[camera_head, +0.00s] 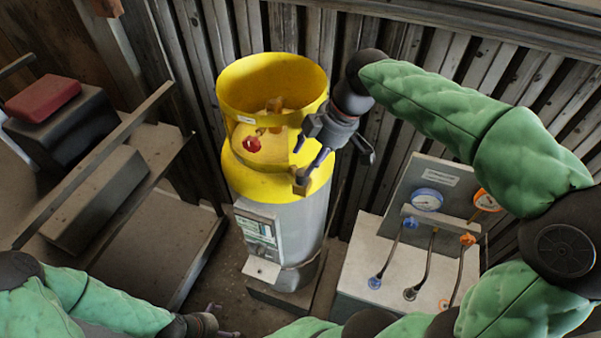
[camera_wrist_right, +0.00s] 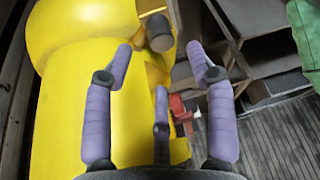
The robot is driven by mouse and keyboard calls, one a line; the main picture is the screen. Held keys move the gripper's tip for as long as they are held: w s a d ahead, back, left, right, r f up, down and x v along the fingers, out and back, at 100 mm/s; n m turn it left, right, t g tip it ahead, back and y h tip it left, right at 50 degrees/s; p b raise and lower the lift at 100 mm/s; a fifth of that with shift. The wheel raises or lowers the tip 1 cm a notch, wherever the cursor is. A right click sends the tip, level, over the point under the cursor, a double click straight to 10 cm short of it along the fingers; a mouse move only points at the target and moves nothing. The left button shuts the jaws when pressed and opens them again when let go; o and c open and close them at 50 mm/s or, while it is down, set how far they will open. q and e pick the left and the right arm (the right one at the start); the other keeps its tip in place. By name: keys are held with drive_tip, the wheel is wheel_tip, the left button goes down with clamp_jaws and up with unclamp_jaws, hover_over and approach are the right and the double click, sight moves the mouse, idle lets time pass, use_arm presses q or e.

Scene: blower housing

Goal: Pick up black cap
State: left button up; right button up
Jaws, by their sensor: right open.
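The black cap (camera_wrist_right: 160,32) is a short dark grey-brown cylinder at the top middle of the right wrist view, against the yellow tank top. My right gripper (camera_wrist_right: 160,55) is open, with purple-grey fingers spread to either side and the cap just beyond their tips, apparently not gripped. In the head view, my right gripper (camera_head: 325,152) hangs at the right side of the yellow and grey tank (camera_head: 262,210). A dark block by its lower fingertip may be the cap; I cannot tell. My left gripper (camera_head: 205,323) is low at the bottom, partly visible.
The tank's raised yellow collar (camera_head: 235,100) surrounds a valve with a red knob (camera_head: 252,144). A gauge panel with hoses (camera_head: 430,195) stands to the right. A metal shelf (camera_head: 130,160) with a red-topped box (camera_head: 42,98) is left. A corrugated wall is close behind.

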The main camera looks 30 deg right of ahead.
sight(303, 172)
drive_tip(key=shift+p+x, duration=0.35)
drive_tip(key=shift+x, duration=1.95)
drive_tip(key=shift+s, duration=0.3)
drive_tip(key=shift+c, duration=0.8)
drive_tip(key=c, duration=0.8)
